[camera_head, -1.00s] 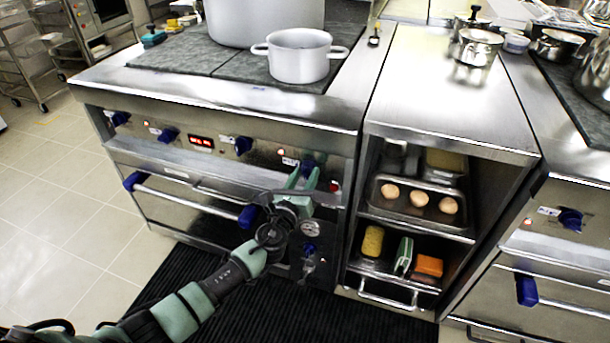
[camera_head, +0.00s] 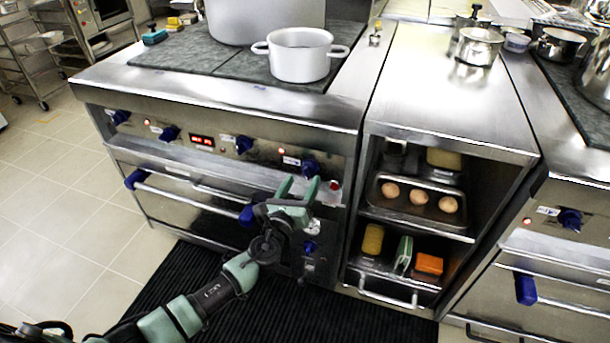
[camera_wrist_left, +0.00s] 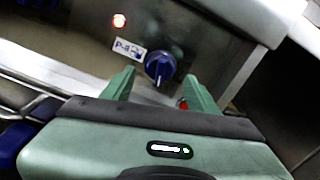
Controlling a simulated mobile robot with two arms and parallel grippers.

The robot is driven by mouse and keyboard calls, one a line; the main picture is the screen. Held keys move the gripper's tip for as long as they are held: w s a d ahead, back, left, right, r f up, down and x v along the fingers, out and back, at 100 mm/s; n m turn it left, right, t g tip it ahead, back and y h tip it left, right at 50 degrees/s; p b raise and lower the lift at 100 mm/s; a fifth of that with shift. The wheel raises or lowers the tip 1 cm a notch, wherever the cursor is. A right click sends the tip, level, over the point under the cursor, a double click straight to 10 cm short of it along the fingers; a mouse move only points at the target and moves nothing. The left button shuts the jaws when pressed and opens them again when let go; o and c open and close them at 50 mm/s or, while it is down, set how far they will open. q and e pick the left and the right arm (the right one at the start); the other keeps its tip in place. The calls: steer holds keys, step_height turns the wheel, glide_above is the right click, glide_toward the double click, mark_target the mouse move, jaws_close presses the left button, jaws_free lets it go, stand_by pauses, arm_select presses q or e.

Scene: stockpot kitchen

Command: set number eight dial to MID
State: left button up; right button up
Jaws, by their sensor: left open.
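A blue dial (camera_head: 310,167) sits on the stove's front panel at the right end of the knob row. In the left wrist view the same dial (camera_wrist_left: 160,66) has a small white label to its left, which seems to read P-8. My left gripper (camera_head: 298,188) is open and empty just below and in front of the dial. In the left wrist view the two green fingertips (camera_wrist_left: 157,82) stand apart on either side of and below the dial, not visibly touching it. I cannot read any MID mark. My right gripper is out of view.
Several other blue knobs (camera_head: 170,133) and a red display (camera_head: 201,141) line the panel. The oven handle (camera_head: 190,202) is below and left. A shelf unit with an egg tray (camera_head: 430,212) stands right. A white pot (camera_head: 300,58) is on the stovetop.

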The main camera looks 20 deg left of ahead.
arm_select(q)
steer(key=s, duration=0.4)
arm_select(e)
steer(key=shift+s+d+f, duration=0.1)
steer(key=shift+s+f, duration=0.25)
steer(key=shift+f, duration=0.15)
arm_select(q)
steer(key=shift+s+a+f, duration=0.1)
